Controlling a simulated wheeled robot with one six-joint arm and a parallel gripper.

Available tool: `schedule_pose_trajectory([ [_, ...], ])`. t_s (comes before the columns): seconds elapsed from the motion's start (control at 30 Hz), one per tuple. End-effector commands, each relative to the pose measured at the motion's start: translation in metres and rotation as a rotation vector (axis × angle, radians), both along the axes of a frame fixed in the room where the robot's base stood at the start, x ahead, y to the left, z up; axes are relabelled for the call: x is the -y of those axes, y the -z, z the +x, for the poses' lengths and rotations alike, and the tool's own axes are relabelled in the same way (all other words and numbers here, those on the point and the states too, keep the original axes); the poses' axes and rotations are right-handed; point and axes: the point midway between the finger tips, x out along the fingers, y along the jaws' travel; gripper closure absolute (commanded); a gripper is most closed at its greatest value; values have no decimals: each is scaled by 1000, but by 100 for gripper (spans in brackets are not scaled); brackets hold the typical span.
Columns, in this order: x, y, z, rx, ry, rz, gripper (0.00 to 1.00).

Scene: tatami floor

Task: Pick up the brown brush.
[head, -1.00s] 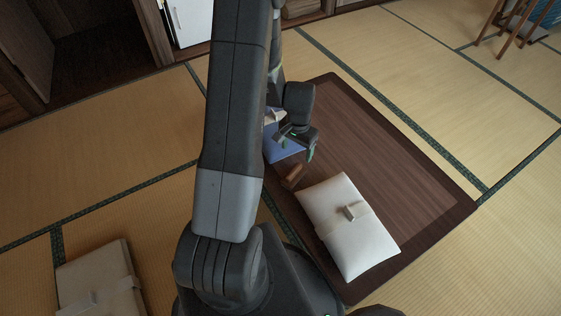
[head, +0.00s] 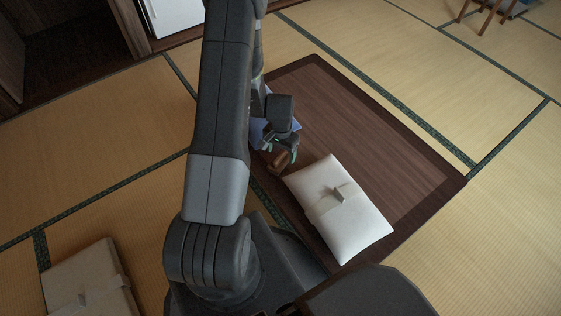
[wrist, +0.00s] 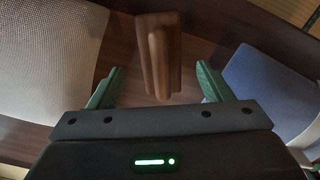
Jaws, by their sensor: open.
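The brown brush (head: 279,160) lies on the dark low table (head: 395,165), between the white cushion-like bundle and a blue thing. In the wrist view the brush (wrist: 159,58) is a wooden block with a raised handle, in front of and between my fingertips. My gripper (head: 283,147) is open and empty, close to the brush in the head view. Its two green fingers (wrist: 160,87) stand apart, left and right of the brush's near end. My arm hides part of the table's left side.
A white bundle (head: 358,220) with a band and a small tag lies just right of the brush. A blue item (wrist: 265,85) lies on the other side. A pale wrapped bundle (head: 90,285) lies on the tatami at lower left. The table's right part is clear.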

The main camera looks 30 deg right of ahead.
Motion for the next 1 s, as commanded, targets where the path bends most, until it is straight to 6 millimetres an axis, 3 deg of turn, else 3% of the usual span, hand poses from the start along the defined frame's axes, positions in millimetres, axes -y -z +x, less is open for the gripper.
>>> schedule_pose_trajectory([
  [0.03, -1, 13, 1, -1, -1, 0, 27],
  [0.13, -1, 26, 1, -1, 0, 0, 27],
  [0.4, 0, 28, 1, 0, 0, -1, 27],
  [0.7, 0, 28, 1, 0, 0, -1, 82],
  [1.0, 0, 18, 1, 2, 0, -1, 83],
])
